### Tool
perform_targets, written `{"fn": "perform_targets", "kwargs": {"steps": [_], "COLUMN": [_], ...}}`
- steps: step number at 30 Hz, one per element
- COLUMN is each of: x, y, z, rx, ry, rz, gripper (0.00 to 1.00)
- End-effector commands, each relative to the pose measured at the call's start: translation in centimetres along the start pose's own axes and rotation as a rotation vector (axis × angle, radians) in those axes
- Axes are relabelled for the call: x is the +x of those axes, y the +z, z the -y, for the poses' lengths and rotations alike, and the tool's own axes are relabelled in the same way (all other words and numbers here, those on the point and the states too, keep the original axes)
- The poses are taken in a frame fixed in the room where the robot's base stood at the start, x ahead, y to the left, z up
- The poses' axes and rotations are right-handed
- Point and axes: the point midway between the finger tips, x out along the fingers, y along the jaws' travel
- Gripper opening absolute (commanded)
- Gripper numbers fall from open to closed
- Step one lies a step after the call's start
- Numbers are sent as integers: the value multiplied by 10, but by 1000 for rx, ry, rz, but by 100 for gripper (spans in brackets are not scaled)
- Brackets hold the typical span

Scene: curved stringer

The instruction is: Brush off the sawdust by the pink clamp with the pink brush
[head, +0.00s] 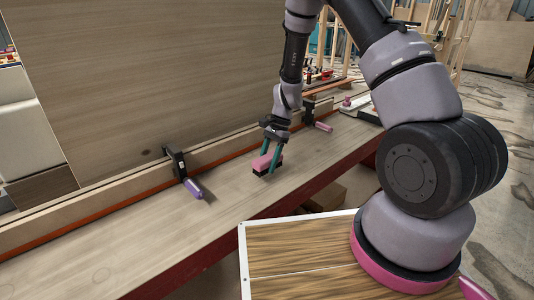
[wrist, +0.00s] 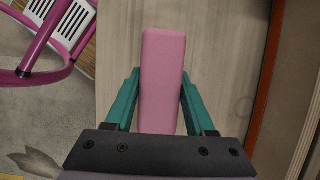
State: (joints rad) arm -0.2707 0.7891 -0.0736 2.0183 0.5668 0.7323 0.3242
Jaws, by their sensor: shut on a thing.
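My gripper (head: 270,162) has teal fingers and is shut on the pink brush (head: 263,161), a pink block with a dark underside, at the workbench top. In the wrist view, the brush (wrist: 162,60) sits between the two fingers of my gripper (wrist: 161,88). Whether the brush touches the bench or hangs just above it I cannot tell. The pink clamp (head: 321,126), black with a pink handle, is on the bench edge board, behind and right of my gripper in the head view. I cannot make out sawdust by it; my gripper and arm partly cover that area.
A purple-handled clamp (head: 187,178) stands on the bench (head: 130,225) to the left. A long curved board (head: 90,205) runs along the back, before a large wood panel (head: 150,80). More items, one pink (head: 346,102), lie farther right.

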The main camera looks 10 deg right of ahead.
Motion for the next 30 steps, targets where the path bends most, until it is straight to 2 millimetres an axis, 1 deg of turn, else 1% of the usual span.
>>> {"fn": "perform_targets", "kwargs": {"steps": [3,13,17,30], "x": [-12,-40,-44,-44], "y": [2,7,7,7], "z": [-2,-7,-8,-8], "rx": [1,4,6,5], "ry": [-3,-4,-3,-3], "rz": [-1,-1,0,0], "gripper": [3,3,3,3]}}
